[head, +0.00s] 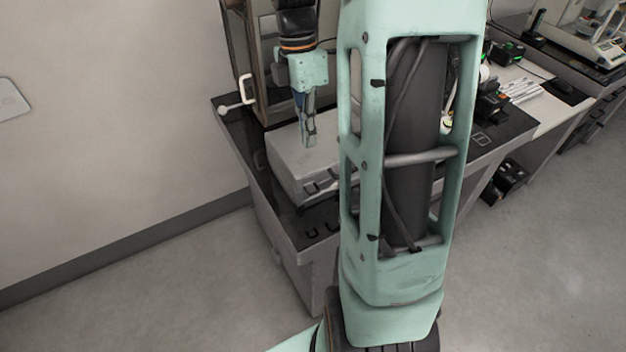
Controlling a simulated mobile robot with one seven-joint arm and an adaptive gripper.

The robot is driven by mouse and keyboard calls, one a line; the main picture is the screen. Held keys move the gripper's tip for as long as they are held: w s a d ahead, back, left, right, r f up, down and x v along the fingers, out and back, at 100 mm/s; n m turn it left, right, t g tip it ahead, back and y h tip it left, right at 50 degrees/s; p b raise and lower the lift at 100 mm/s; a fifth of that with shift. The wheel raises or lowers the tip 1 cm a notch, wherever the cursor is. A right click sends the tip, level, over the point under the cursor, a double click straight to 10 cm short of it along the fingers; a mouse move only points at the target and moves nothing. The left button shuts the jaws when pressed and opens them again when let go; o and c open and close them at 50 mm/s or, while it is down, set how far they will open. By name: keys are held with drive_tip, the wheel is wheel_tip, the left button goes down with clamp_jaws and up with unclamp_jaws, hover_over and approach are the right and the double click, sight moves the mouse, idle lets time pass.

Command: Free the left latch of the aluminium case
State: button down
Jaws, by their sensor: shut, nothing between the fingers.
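The aluminium case (288,158) is a light grey box lying on the dark top of the near table, partly hidden behind my arm column. Dark fittings, perhaps a latch (310,187), show on its front face, but they are too small to tell whether they are fastened. My gripper (310,143) points down over the case's lid, its fingers shut and empty. Its tips look close to the lid, but I cannot tell whether they touch it. The right part of the case is hidden by my column.
The table (236,118) has a dark top with a free strip in front of the case. At right, small devices (492,100) and a scale (590,45) stand on further tables. The wall is at left.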

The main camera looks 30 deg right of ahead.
sight(313, 193)
wheel_tip(313, 193, down, 13)
drive_tip(key=s, duration=0.2)
drive_tip(key=shift+s+r, duration=0.2)
drive_tip(key=shift+s, duration=0.05)
